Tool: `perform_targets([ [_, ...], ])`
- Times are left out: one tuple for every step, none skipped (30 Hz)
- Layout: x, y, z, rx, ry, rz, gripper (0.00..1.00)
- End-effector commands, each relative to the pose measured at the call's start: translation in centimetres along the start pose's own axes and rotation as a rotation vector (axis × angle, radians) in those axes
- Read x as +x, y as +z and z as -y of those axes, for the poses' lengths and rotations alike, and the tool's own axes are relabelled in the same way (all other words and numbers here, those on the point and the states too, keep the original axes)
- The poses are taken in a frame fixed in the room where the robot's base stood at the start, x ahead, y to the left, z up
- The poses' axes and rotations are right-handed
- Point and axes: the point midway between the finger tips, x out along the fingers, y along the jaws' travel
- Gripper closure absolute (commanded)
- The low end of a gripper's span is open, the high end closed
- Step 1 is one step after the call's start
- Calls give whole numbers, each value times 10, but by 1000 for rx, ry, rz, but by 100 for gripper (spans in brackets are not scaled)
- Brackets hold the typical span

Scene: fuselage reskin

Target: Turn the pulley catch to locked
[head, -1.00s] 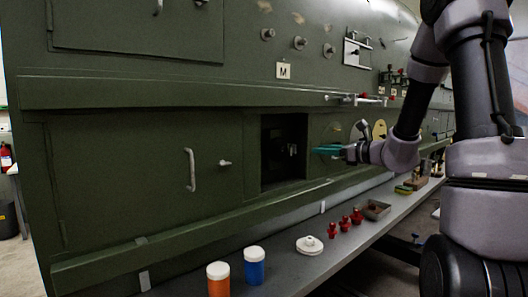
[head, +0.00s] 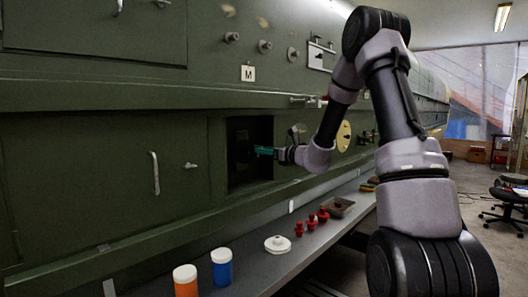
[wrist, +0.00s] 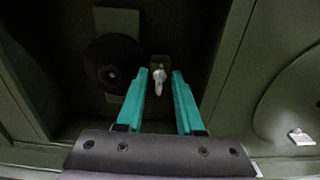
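The pulley (wrist: 112,62) is a dark round disc inside a shadowed recess in the green fuselage wall. A small pale metal catch (wrist: 158,80) sits just right of it in the wrist view, on a small plate. My gripper (wrist: 161,74) is open, its two teal fingers standing one to each side of the catch. I cannot tell whether the fingers reach far enough to touch it. In the head view, my gripper (head: 262,150) points into the dark recess (head: 249,178). The catch cannot be made out there.
The recess walls lie close around my gripper. A handle (head: 155,172) is on the panel at left.

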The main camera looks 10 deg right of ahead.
Motion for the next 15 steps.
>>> perform_targets([
  [2,0,0,0,0,1,64],
  [2,0,0,0,0,1,64],
  [2,0,0,0,0,1,64],
  [2,0,0,0,-1,1,64],
  [2,0,0,0,-1,1,64],
  [2,0,0,0,0,0,64],
  [2,0,0,0,0,0,64],
  [2,0,0,0,0,0,64],
  [2,0,0,0,0,0,71],
  [2,0,0,0,0,0,83],
  [2,0,0,0,0,0,94],
  [2,0,0,0,0,0,100],
  [2,0,0,0,0,0,100],
  [2,0,0,0,0,0,100],
  [2,0,0,0,0,0,100],
])
